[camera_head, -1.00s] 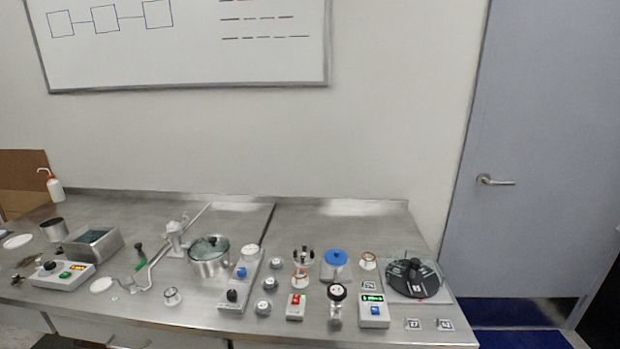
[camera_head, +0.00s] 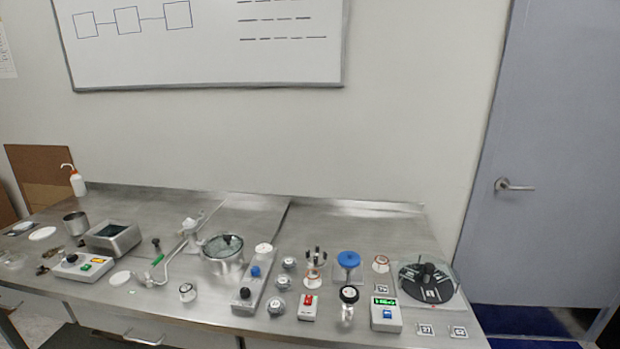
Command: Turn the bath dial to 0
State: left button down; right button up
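Neither of my grippers is in view. No label naming a bath dial is readable. A rectangular metal bath (camera_head: 112,238) with a dark inside stands at the left of the steel bench. In front of it is a white control box (camera_head: 82,267) with a black knob (camera_head: 71,258) and green and orange lit parts. A pot with a glass lid (camera_head: 222,250) stands mid-bench. Right of it is a long grey panel (camera_head: 252,284) with a black knob (camera_head: 245,293) and a blue knob (camera_head: 255,271). Knob readings are too small to tell.
The steel bench (camera_head: 350,209) runs along the wall. Several small knobs, a red switch box (camera_head: 308,307), a green-display box (camera_head: 386,315) and a black disc (camera_head: 428,283) crowd its right half. A white squeeze bottle (camera_head: 76,181) stands at the back left. A grey door (camera_head: 540,150) is at right.

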aim_at(72, 257)
jog(key=u, duration=1.65)
jog(key=i+j+u, duration=0.15)
jog(key=i+j, duration=0.15)
jog(key=i, duration=0.2)
jog(key=i+j+u, duration=0.15)
jog(key=i, duration=0.4)
jog(key=i+j+u, duration=0.15)
jog(key=i+j, duration=0.15)
jog(key=i, duration=0.2)
